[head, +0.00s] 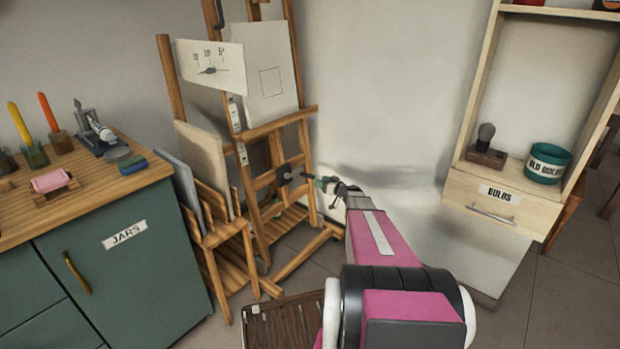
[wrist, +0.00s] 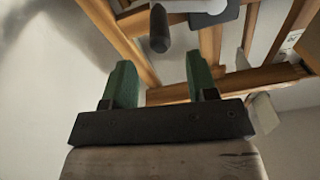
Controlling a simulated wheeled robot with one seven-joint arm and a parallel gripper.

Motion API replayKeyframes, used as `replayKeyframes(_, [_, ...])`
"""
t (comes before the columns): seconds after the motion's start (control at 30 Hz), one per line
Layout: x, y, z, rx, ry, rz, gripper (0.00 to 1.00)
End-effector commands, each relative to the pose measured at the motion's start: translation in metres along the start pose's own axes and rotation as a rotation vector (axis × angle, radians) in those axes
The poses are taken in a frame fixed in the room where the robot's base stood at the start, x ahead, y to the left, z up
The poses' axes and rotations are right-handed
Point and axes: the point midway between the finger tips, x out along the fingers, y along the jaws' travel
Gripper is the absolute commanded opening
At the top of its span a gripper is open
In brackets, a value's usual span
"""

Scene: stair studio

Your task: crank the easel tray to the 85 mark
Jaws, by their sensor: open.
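The wooden easel (head: 305,150) stands against the back wall, with a canvas (head: 268,80) resting on its tray (head: 283,122). A crank with a dark plate (head: 285,174) sits low on the easel's frame. My gripper (head: 325,184) is at the crank's right side. In the wrist view my gripper (wrist: 160,78) has its two green fingers apart, with nothing between them. The crank's dark handle (wrist: 160,30) hangs just beyond the fingertips, roughly in line with the gap. White scale strips (head: 241,153) run up the easel's post; their numbers are too small to read.
A green cabinet (head: 120,265) labelled JARS stands left, with jars and tools on its wooden top. A rack (head: 215,235) holding boards stands between it and the easel. A shelf unit (head: 500,205) with a BULBS drawer stands right. A slatted wooden thing (head: 285,325) lies low in front.

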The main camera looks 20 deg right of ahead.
Motion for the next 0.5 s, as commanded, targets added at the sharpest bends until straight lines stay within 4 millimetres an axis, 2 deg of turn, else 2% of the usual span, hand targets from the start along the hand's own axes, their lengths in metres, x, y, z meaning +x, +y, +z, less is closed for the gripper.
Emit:
replayKeyframes(0.1, [0.025, 0.002, 0.001, 0.000, -0.001, -0.001, 0.53])
replayKeyframes(0.3, [0.056, 0.001, 0.001, 0.001, -0.001, -0.001, 0.53])
replayKeyframes(0.5, [0.072, 0.001, 0.001, 0.001, -0.001, 0.000, 0.53])
